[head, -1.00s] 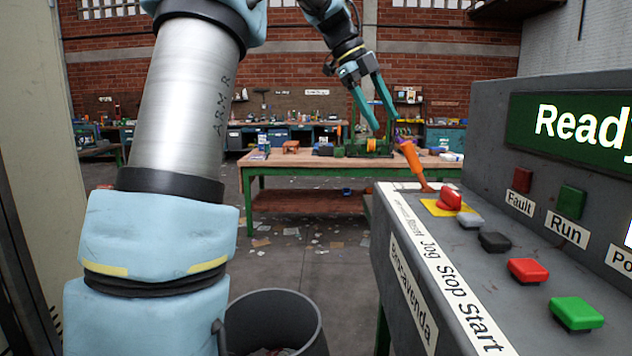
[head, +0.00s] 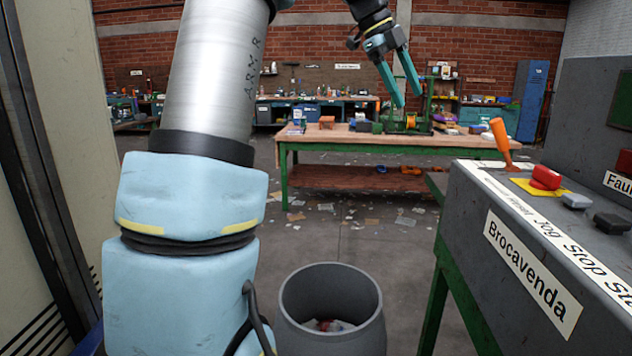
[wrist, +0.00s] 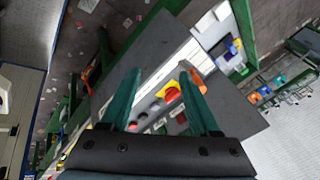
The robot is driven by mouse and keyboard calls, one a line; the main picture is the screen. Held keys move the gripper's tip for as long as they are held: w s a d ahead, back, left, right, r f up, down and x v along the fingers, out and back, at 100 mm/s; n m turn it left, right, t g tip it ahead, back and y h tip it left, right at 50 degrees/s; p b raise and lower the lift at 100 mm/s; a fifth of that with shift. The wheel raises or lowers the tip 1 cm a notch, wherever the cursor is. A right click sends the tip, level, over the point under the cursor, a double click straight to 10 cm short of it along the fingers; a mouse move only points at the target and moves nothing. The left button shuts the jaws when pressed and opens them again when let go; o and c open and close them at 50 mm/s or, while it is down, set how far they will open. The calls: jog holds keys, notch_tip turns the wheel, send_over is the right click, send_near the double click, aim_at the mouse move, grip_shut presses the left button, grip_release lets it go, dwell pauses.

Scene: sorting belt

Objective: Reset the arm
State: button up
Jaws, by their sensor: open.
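My arm rises on the left of the head view, its upper link reaching out of the top of the picture. My gripper (head: 408,98) hangs at the top centre with its two green fingers apart and nothing between them. In the wrist view my gripper (wrist: 160,105) shows both fingers spread, with the control console (wrist: 205,68) seen beyond them. In the head view the console (head: 505,250) stands at the right, apart from my gripper.
The console carries an orange lever (head: 501,142), a red button (head: 545,177) on a yellow plate, and further buttons. A grey bin (head: 330,345) stands on the floor at front centre. A wooden workbench (head: 340,137) is behind. The floor between is littered with scraps.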

jog(key=s+a+f+n+t+y, duration=0.1)
jog(key=s+a+f+n+y, duration=0.25)
jog(key=a+f+n, duration=1.1)
jog(key=s+a+f+n+y, duration=0.1)
jog(key=s+a+f+n, duration=0.4)
jog(key=s+f+n, duration=0.2)
jog(key=s+a+f+n+t+y, duration=0.1)
jog(key=s+a+f+n, duration=0.4)
jog(key=s+f+n, duration=0.1)
jog(key=shift+s+a+f+n+p, duration=0.3)
jog(key=shift+s+f+n, duration=0.15)
jog(key=shift+f, duration=0.45)
